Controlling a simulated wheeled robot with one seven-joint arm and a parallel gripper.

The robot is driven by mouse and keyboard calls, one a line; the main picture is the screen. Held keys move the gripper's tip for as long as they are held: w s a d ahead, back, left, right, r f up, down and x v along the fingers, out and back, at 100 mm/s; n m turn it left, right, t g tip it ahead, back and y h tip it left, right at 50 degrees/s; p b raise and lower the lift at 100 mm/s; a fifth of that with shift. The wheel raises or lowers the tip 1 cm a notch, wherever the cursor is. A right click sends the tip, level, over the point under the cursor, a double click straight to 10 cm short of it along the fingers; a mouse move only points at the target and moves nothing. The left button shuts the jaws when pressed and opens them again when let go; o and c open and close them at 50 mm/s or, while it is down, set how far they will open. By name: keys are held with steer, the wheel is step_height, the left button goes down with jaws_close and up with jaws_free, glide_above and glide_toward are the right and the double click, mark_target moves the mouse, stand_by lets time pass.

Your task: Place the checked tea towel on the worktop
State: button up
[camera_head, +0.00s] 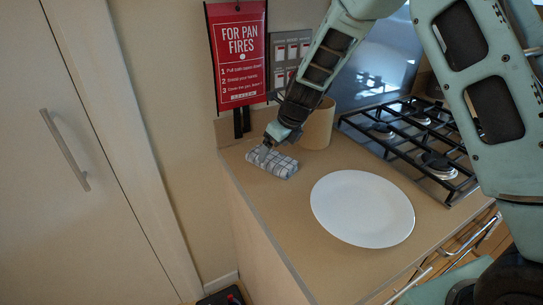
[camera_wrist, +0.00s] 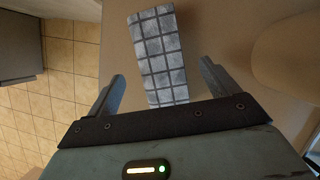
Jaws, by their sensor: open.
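The checked tea towel (camera_head: 273,163) is a folded grey-and-white bundle with dark lines. It lies on the tan worktop (camera_head: 300,262) near its back left corner. In the wrist view the towel (camera_wrist: 160,55) runs up from between the two fingers, with clear space on each side of it. My gripper (camera_head: 269,144) is at the towel's far left end in the head view. In the wrist view my gripper (camera_wrist: 162,82) is open, its fingers apart on either side of the towel. Whether the fingers touch the worktop cannot be told.
A white oval plate (camera_head: 362,209) lies on the worktop in front. A tan cylindrical container (camera_head: 318,125) stands close behind the towel. A gas hob (camera_head: 420,140) is to the right. A red fire-blanket pack (camera_head: 238,55) hangs on the wall. The worktop's left edge is close to the towel.

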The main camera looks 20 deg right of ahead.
steer(key=v, duration=0.7)
steer(key=s+a+r+n+g, duration=0.2)
steer(key=s+a+n, duration=0.3)
steer(key=s+n, duration=0.5)
steer(key=s+a+r+n+g, duration=0.15)
steer(key=s+a+n, duration=0.35)
steer(key=s+n, duration=0.5)
steer(key=s+d+n+h, duration=0.1)
steer(key=s+n+h, duration=0.1)
steer(key=s+n, duration=1.4)
steer(key=shift+d+n, duration=0.4)
steer(key=shift+n, duration=0.2)
steer(key=shift+r, duration=0.15)
steer(key=shift+c, duration=0.4)
